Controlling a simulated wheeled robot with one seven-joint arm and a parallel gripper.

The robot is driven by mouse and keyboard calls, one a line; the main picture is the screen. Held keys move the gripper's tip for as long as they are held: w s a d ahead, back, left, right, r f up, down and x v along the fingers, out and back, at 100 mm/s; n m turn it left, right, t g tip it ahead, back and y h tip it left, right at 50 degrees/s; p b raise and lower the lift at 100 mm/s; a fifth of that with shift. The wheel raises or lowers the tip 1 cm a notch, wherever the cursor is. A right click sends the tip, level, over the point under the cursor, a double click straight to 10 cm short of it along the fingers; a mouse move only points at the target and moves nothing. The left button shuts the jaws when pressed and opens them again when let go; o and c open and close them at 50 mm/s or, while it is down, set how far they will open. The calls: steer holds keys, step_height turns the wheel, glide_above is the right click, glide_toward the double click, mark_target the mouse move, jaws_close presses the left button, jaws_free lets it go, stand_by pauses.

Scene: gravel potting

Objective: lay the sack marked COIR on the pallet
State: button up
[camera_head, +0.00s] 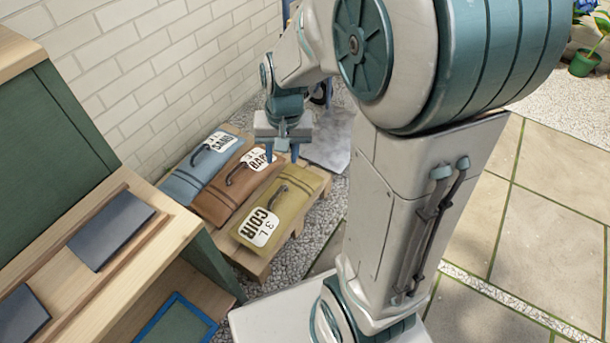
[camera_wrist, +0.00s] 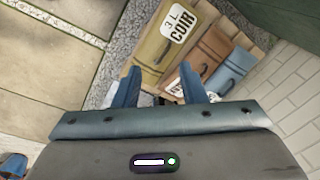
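The olive-yellow sack marked COIR (camera_head: 283,205) lies flat, label up, on the wooden pallet (camera_head: 256,266), at the right end of a row of sacks. Its dark handle shows on top. In the wrist view the COIR sack (camera_wrist: 152,48) lies beyond my fingers, with the pallet (camera_wrist: 207,11) partly showing beside it. My gripper (camera_head: 282,155) is above the wall-side end of the COIR and BARK sacks. In the wrist view my gripper (camera_wrist: 160,86) has its blue fingers well apart, with nothing held between them.
A brown sack (camera_head: 232,187), its label partly hidden, and a blue SAND sack (camera_head: 203,168) lie alongside on the pallet. A brick wall (camera_head: 165,75) rises behind. A wooden bench (camera_head: 95,270) stands at left. Gravel and paving lie to the right.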

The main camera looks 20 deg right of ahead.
steer(key=s+r+n, duration=0.3)
steer(key=s+r, duration=0.1)
steer(key=s, duration=0.7)
steer(key=shift+s+d+r+n+h, duration=0.2)
steer(key=shift+d+n+h, duration=0.1)
steer(key=shift+d+h, duration=0.15)
